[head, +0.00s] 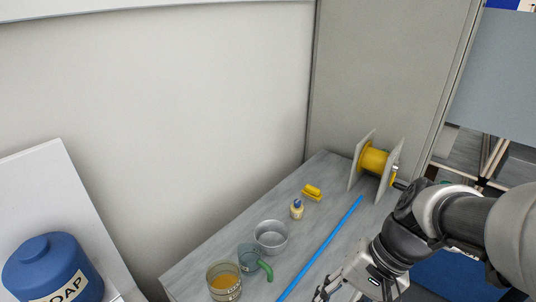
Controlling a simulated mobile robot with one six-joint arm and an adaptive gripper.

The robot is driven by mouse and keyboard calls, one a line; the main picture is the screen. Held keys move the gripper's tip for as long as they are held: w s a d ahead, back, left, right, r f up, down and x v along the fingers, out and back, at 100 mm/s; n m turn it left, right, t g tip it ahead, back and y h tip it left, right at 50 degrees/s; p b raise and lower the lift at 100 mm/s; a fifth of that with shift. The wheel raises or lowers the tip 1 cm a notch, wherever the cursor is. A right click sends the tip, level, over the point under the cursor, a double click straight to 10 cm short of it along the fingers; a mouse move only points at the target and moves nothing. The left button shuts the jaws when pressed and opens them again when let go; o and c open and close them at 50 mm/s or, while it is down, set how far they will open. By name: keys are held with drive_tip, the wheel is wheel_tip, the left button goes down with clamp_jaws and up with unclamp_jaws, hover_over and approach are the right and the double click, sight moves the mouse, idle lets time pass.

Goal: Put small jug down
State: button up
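A small grey see-through jug (248,256) with a green handle appears to stand upright on the grey table (196,272). It is between a metal bowl and a container with orange contents. My gripper (322,294) is at the bottom edge of the head view, right of the jug and apart from it in the picture. Its fingertips are partly cut off by the frame, so I cannot tell whether it is open or shut. Nothing held in it shows.
The metal bowl (270,235) and orange-filled container (224,284) flank the jug. A blue rod (322,250) lies right of them. A small bottle (297,209), yellow item (312,191) and yellow spool (374,161) are farther back. A blue soap container (52,268) is at left.

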drive_tip(key=w+d+f+m+t+y, duration=0.2)
drive_tip(key=w+f+m+t+y, duration=0.1)
drive_tip(key=f+m, duration=0.3)
drive_tip(key=w+d+f+m+t+y, duration=0.2)
drive_tip(key=w+f+m, duration=0.4)
drive_tip(key=f, duration=0.3)
drive_tip(key=w+d+f+m+t+y, duration=0.1)
drive_tip(key=w+f+m+t+y, duration=0.3)
drive_tip(key=f, duration=0.4)
drive_tip(key=shift+w+d+f+m+y, duration=0.1)
drive_tip(key=shift+d+f+m+y, duration=0.1)
drive_tip(key=shift+m+y, duration=0.35)
drive_tip(key=shift+w+d+f+m+y, duration=0.1)
drive_tip(key=shift+d+m+y, duration=0.2)
drive_tip(key=shift+y, duration=0.35)
drive_tip(key=shift+a+f+m, duration=0.15)
drive_tip(key=shift+a+m, duration=0.05)
drive_tip(key=shift+m, duration=0.05)
drive_tip(key=b, duration=0.2)
approach(256, 265)
drive_tip(key=shift+w+a+r+b, duration=0.2)
drive_tip(key=shift+a+r+b, duration=0.1)
drive_tip(key=shift+a, duration=0.35)
drive_tip(key=shift+w+a+r+b, duration=0.2)
drive_tip(key=shift+a+r, duration=0.1)
drive_tip(key=shift+a, duration=0.3)
drive_tip(key=shift+c, duration=0.6)
clamp_jaws()
